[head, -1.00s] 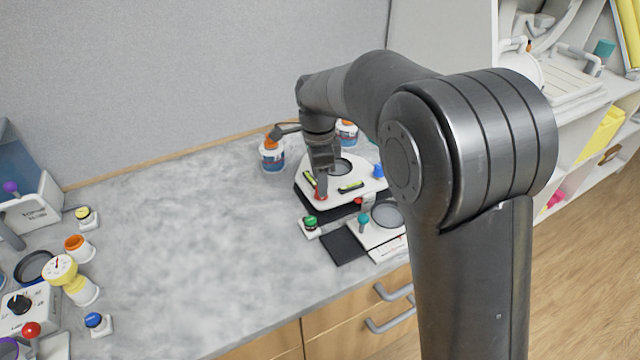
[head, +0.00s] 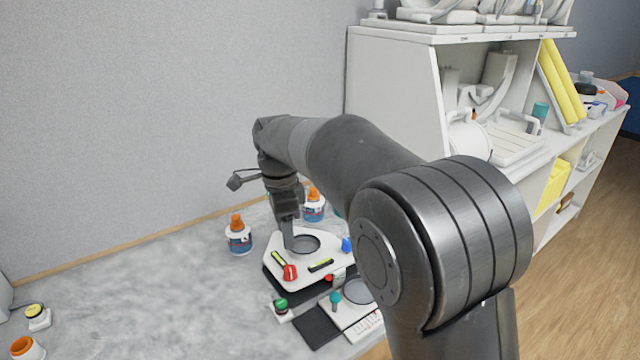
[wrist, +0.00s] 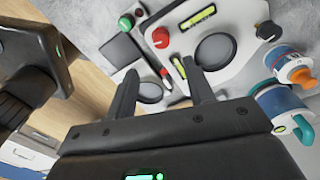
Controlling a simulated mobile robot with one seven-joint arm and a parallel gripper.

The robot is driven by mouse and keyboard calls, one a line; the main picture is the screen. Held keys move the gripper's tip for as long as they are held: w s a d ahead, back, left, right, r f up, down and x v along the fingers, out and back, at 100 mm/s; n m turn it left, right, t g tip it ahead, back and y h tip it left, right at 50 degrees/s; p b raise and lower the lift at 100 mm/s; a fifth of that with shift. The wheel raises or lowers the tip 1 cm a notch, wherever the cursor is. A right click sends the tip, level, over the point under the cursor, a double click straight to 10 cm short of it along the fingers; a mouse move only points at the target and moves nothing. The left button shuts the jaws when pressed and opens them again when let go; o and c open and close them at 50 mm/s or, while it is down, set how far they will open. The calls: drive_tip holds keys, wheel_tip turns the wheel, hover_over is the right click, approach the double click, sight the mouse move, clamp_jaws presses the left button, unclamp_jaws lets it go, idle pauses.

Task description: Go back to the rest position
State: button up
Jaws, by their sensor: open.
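My gripper (head: 289,243) hangs over the white triangular device (head: 318,250) on the counter. In the wrist view my gripper (wrist: 160,95) has its two fingers apart with nothing between them. The white device (wrist: 245,50) lies beyond the fingertips there, with its round grey dish (wrist: 215,51) and a red knob (wrist: 161,37). In the head view the red knob (head: 290,272) sits at the device's front left, just below my gripper. Whether a fingertip touches the device cannot be told.
White bottles with orange caps (head: 238,238) stand behind and left of the device. A green button (head: 281,306) and a flat white unit (head: 345,313) sit in front. A shelf unit (head: 400,90) stands at the right. The counter's left part (head: 150,300) is largely clear.

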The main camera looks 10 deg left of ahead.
drive_tip(key=s+d+r+n+t+y, duration=0.1)
drive_tip(key=s+d+r+n, duration=0.2)
drive_tip(key=d, duration=0.7)
drive_tip(key=s+d+r+n+t, duration=0.15)
drive_tip(key=s+d+r, duration=0.25)
drive_tip(key=d, duration=0.6)
drive_tip(key=s+d+f+n+t, duration=0.1)
drive_tip(key=s+d+f+n, duration=0.1)
drive_tip(key=s+d+n, duration=0.2)
drive_tip(key=s+d+f+n+t, duration=0.2)
drive_tip(key=s+d+f+n, duration=0.1)
drive_tip(key=s+d, duration=0.6)
drive_tip(key=shift+s+d+n+h, duration=0.3)
drive_tip(key=shift+s+n, duration=0.25)
drive_tip(key=shift+s, duration=0.5)
drive_tip(key=shift+t, duration=0.25)
